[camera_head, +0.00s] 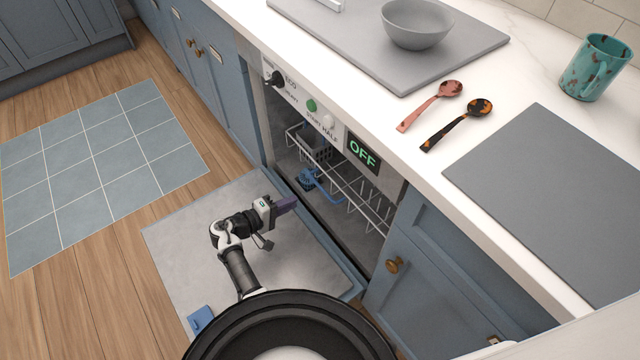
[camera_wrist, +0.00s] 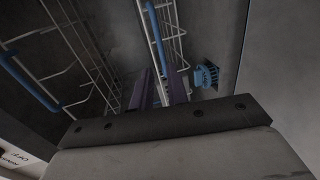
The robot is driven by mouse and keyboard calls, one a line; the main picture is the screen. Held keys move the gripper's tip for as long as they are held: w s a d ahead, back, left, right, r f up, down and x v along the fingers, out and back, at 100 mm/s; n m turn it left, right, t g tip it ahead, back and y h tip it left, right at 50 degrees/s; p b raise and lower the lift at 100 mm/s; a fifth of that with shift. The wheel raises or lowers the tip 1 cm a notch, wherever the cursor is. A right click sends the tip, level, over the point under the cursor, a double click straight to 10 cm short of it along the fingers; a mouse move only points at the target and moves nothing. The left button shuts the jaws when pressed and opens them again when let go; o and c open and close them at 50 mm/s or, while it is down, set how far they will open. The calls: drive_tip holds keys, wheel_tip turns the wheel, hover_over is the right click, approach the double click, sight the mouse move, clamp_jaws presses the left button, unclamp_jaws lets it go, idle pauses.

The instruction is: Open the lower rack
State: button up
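The dishwasher stands open, its door (camera_head: 190,240) folded down flat. In the wrist view, the lower rack (camera_wrist: 172,35) is a white wire frame with a blue front bar, pushed in. Another wire rack with a blue bar, the upper rack (camera_wrist: 70,60), is at the left, nearer the control panel. My gripper (camera_head: 288,204) is low over the inner end of the door, at the opening. In the wrist view, my gripper's purple fingers (camera_wrist: 158,88) stand apart, with the lower rack's bar lined up between them; I cannot tell whether they touch it. The head view hides most of the lower rack.
The control panel (camera_head: 325,115) reads OFF above the opening. A small blue piece (camera_head: 200,320) sits on the door, and a blue part (camera_wrist: 206,75) lies right of my fingers. Cabinets flank the machine. The counter above holds a bowl (camera_head: 415,25), two spoons and a mug (camera_head: 595,68).

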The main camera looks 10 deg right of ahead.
sight(322, 188)
drive_tip(key=b+x, duration=0.3)
drive_tip(key=x, duration=0.9)
drive_tip(key=shift+w+d, duration=0.15)
drive_tip(key=shift+d, duration=0.15)
drive_tip(key=shift+c, duration=0.4)
clamp_jaws()
